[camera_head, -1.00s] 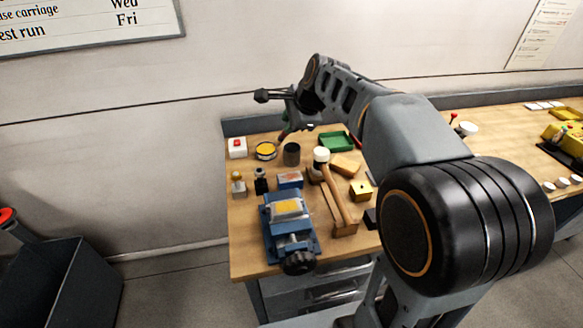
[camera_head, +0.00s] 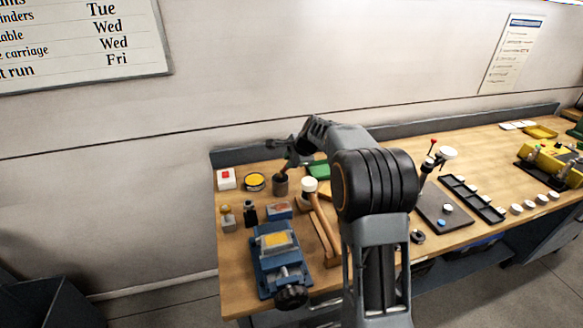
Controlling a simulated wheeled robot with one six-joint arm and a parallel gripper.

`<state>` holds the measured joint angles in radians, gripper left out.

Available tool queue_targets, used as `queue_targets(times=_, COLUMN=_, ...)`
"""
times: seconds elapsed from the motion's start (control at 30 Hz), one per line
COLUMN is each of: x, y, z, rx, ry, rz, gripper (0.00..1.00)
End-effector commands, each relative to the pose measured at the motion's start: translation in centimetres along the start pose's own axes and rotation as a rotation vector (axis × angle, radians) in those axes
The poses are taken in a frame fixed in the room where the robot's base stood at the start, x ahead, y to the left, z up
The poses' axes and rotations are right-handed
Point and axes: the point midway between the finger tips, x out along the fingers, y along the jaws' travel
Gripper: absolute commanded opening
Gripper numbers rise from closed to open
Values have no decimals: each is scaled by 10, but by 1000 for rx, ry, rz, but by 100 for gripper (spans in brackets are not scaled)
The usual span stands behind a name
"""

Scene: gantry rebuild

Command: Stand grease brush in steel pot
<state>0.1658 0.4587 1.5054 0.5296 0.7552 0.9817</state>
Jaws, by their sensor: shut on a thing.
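The steel pot (camera_head: 281,188) is a dark grey cylinder standing on the workbench, right of a round yellow-topped tin. My gripper (camera_head: 289,160) is just above the pot, small and partly hidden by my arm. It is shut on the grease brush (camera_head: 283,174), of which only a short brownish piece shows at the pot's mouth. The brush's lower end is hidden; I cannot tell whether it touches the pot's bottom.
The yellow-topped tin (camera_head: 254,182) and a white box with a red button (camera_head: 226,179) stand left of the pot. A white-headed mallet (camera_head: 316,209) is close on the right. A blue vise (camera_head: 279,255) stands in front. A green tray (camera_head: 318,170) lies behind the mallet.

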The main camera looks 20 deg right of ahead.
Motion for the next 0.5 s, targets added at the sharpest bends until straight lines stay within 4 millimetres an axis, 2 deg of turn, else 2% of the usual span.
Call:
queue_targets(times=0.2, x=10, y=0, z=-7, rx=0, ry=0, rz=2, gripper=0)
queue_targets(times=0.4, x=31, y=14, z=-11, rx=2, ry=-1, rz=1, gripper=0)
queue_targets(times=0.5, x=33, y=16, z=-12, rx=-1, ry=0, rz=0, gripper=0)
